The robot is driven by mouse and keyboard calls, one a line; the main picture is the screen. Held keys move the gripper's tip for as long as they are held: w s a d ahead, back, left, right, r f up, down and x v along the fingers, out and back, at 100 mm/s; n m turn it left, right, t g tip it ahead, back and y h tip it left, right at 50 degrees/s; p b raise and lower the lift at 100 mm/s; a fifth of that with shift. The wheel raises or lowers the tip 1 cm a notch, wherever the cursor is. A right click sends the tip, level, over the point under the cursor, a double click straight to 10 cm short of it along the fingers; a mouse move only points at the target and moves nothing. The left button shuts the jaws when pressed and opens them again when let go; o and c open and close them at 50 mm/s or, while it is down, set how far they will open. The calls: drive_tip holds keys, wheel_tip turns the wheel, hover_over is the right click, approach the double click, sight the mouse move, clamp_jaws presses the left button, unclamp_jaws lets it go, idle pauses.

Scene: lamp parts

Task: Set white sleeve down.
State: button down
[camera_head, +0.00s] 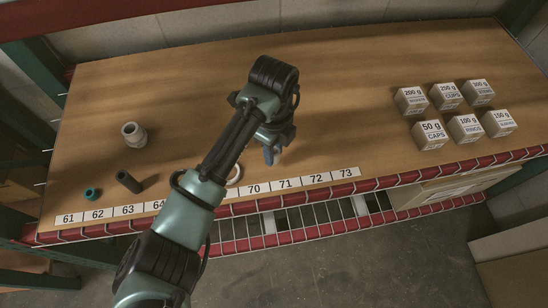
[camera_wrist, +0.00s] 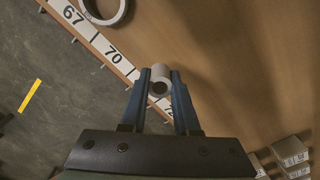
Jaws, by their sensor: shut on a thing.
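The white sleeve (camera_wrist: 161,72) is a short, hollow white cylinder in the wrist view, its open end facing the camera. My gripper (camera_wrist: 159,82) is shut on it, with one blue finger on each side. In the head view my gripper (camera_head: 270,156) points down over the wooden table, behind the strip labels around 70 and 71. The sleeve cannot be made out there. I cannot tell whether its lower end touches the table.
A white ring (camera_head: 235,174) lies left of my gripper, partly behind my arm. A pale threaded part (camera_head: 134,134), a teal ring (camera_head: 92,194) and a dark tube (camera_head: 128,182) are at left. Several labelled boxes (camera_head: 431,134) stand at right. The table's middle is clear.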

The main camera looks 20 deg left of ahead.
sight(274, 167)
drive_tip(key=shift+f, duration=1.85)
drive_tip(key=shift+b, duration=0.3)
drive_tip(key=shift+f, duration=0.2)
drive_tip(key=c, duration=0.7)
unclamp_jaws()
drive_tip(key=shift+r, duration=0.1)
drive_tip(key=shift+o, duration=0.2)
wheel_tip(274, 167, up, 12)
drive_tip(key=p, duration=0.1)
drive_tip(key=shift+r+p, duration=0.2)
drive_tip(key=shift+p, duration=0.1)
drive_tip(key=shift+f, duration=0.1)
